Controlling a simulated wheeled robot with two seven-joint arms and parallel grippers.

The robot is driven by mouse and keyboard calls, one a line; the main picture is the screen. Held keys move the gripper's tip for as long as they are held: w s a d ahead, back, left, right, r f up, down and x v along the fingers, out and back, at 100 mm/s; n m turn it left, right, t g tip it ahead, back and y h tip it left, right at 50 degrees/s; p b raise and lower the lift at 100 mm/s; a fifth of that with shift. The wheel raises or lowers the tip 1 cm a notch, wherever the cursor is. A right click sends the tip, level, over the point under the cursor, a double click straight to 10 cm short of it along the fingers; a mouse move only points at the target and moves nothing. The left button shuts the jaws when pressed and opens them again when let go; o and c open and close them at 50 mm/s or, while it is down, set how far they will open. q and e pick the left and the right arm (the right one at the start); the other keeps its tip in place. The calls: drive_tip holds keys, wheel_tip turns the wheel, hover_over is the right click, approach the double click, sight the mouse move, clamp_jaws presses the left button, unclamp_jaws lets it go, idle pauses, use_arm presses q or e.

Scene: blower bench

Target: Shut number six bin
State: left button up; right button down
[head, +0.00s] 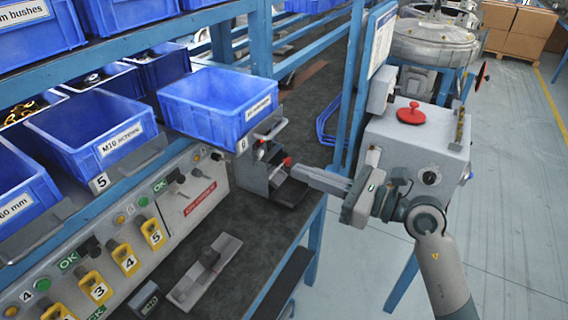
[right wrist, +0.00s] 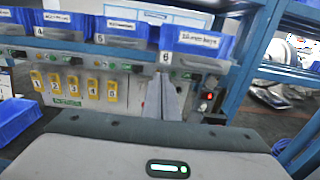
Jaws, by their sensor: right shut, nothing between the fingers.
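The number six bin (head: 205,112) is an empty blue bin with a white label and a metal front handle. It juts out over the bench, further forward than the number five bin (head: 85,128). Its 6 tag sits by the handle. In the right wrist view the number six bin (right wrist: 196,38) is at upper centre-right, with its 6 tag on the left. My right gripper (head: 299,171) is shut and empty, in front of and below the bin's handle, apart from it. Its fingers (right wrist: 164,90) point towards the bin's underside. My left gripper is out of view.
A grey fixture with red parts (head: 262,172) stands below the bin, close to my right fingers. A grey box with a red knob (head: 410,114) is behind my right wrist. A control panel (head: 165,205) with yellow numbered tags runs beneath the bins. A blue post (head: 352,85) rises at the right.

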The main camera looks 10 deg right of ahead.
sight(194, 134)
drive_tip(key=x, duration=1.3)
drive_tip(key=shift+w+a, duration=0.15)
drive_tip(key=shift+a, duration=0.05)
drive_tip(key=b+x, duration=0.3)
drive_tip(key=x, duration=1.5)
drive_tip(key=shift+r, duration=0.2)
drive_tip(key=shift+w+a+r, duration=0.1)
